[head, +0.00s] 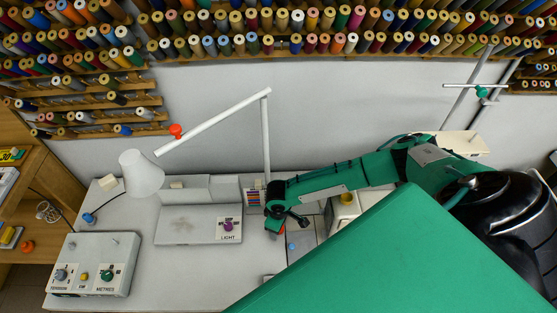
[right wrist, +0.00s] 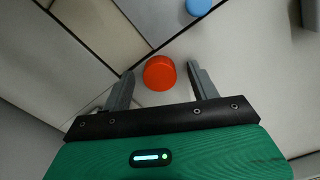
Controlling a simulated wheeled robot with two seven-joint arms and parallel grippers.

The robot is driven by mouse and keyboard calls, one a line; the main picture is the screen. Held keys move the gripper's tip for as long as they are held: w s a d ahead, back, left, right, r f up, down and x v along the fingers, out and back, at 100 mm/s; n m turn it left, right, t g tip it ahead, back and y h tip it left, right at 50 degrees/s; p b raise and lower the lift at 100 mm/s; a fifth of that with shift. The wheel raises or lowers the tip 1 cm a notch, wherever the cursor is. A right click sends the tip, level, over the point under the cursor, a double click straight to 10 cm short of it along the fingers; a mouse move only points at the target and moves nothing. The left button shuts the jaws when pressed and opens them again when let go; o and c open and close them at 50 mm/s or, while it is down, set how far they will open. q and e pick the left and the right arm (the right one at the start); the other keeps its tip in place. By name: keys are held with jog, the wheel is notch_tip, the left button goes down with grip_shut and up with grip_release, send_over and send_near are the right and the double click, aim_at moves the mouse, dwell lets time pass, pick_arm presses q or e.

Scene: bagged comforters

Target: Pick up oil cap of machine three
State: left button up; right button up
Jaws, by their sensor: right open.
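A round orange-red cap (right wrist: 160,73) sits on a pale surface in the right wrist view. In the head view only a bit of red (head: 281,231) shows beside my right gripper. My right gripper (head: 287,222) is low over the table. In the right wrist view its fingers (right wrist: 161,68) are open, one on each side of the cap, with a gap on both sides. A blue cap (right wrist: 199,6) lies beyond it, and it also shows in the head view (head: 292,246). No machine number is readable. My left gripper is not in view.
A white lamp (head: 142,173) stands at left behind a grey control box (head: 90,263) with knobs. A grey panel with a purple knob (head: 228,226) lies left of my gripper. Thread racks (head: 225,48) fill the wall.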

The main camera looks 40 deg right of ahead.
jog(key=c, duration=1.1)
